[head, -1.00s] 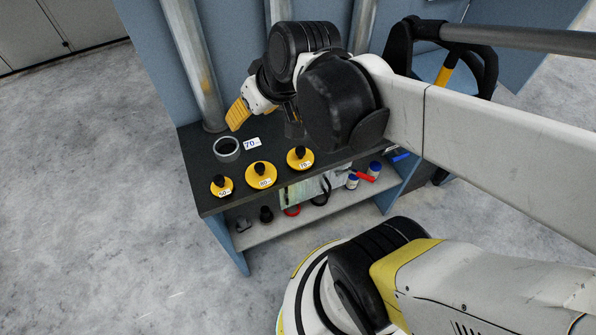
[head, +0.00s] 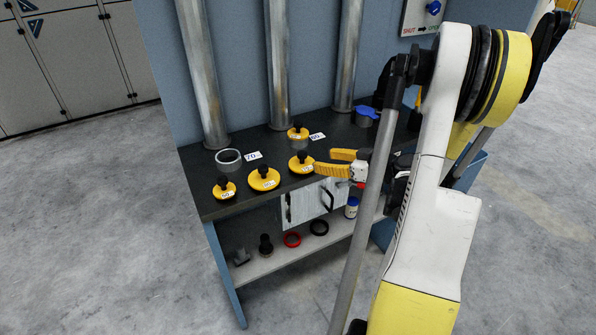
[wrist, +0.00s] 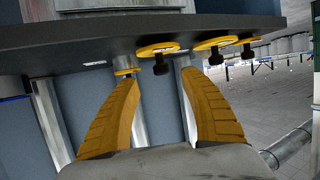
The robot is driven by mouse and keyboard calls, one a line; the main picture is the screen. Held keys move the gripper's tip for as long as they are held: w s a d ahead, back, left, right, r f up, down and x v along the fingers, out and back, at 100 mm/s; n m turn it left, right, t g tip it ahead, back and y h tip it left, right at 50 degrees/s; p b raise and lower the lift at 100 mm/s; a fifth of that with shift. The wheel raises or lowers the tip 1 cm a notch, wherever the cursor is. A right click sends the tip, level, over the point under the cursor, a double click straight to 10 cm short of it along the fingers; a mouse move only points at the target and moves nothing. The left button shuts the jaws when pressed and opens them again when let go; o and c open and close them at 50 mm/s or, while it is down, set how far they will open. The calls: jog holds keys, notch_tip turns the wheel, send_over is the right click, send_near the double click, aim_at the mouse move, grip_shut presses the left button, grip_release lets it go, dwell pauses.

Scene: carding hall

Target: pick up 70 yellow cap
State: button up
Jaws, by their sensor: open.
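Three yellow caps with black knobs stand in a front row on the dark bench top: a left one (head: 224,190), a middle one (head: 264,180) and a right one (head: 301,165). The right cap's label is small now but read 70 earlier. My gripper (head: 323,161) is open and empty just right of it, fingers pointing left. In the wrist view, which is upside down, the 70 cap (wrist: 157,49) shows between and beyond my open fingers (wrist: 158,77). Whether a fingertip touches it I cannot tell.
A grey open ring (head: 229,162) stands by a 70 card (head: 253,156). Another yellow cap (head: 298,134) sits on a fitting behind the 70 cap. A blue-topped fitting (head: 367,115) is at right. Pipes rise behind. The lower shelf (head: 262,263) holds small parts.

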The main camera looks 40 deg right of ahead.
aim_at(306, 158)
jog(key=b+x, duration=0.1)
jog(key=x, duration=0.3)
jog(key=shift+w, duration=0.15)
jog(key=b+x, duration=0.2)
jog(key=x, duration=0.2)
jog(key=shift+w+a, duration=0.15)
jog(key=shift+w, duration=0.2)
jog(key=shift+w+f, duration=0.1)
jog(key=shift+w, duration=0.3)
jog(key=shift+s, duration=0.1)
grip_shut()
